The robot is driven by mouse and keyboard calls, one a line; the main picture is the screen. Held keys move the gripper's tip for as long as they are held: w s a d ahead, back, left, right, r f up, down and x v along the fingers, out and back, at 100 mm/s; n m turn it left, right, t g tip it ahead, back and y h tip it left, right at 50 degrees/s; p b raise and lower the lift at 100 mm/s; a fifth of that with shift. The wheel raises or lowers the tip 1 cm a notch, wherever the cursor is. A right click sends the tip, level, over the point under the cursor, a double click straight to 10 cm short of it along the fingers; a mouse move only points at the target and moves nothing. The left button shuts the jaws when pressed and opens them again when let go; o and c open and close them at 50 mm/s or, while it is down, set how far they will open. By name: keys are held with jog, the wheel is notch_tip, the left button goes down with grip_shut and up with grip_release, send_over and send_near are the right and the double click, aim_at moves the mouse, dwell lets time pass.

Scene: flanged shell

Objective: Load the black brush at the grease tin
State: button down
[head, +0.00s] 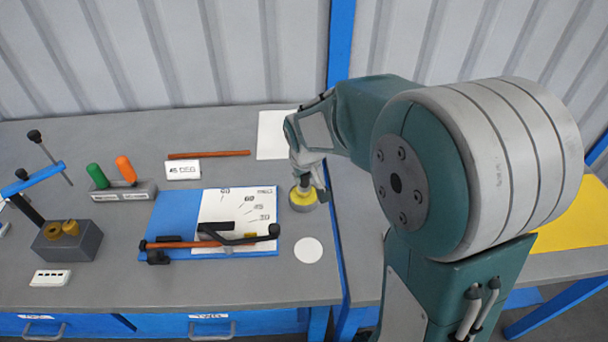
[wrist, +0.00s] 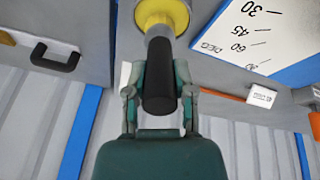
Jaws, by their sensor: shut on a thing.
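The grease tin (head: 303,203), a short grey tin with yellow grease on top, stands on the grey bench right of the angle board. It also shows at the top of the wrist view (wrist: 186,10). My gripper (head: 304,168) is directly above the tin, pointing down. In the wrist view my gripper (wrist: 159,92) is shut on the black handle of the black brush (wrist: 159,72). The brush's grey collar meets the yellow grease. The bristles are hidden, so I cannot tell how deep they sit. In the head view my gripper hides most of the brush.
A blue board (head: 273,195) with an angle chart lies left of the tin, with a black-and-orange tool (head: 215,240) across it. A white disc (head: 308,250) lies in front. A stand (head: 125,192) holds green and orange handles. A clamp block (head: 68,243) stands far left.

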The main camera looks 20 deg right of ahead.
jog(key=shift+r, duration=3.3)
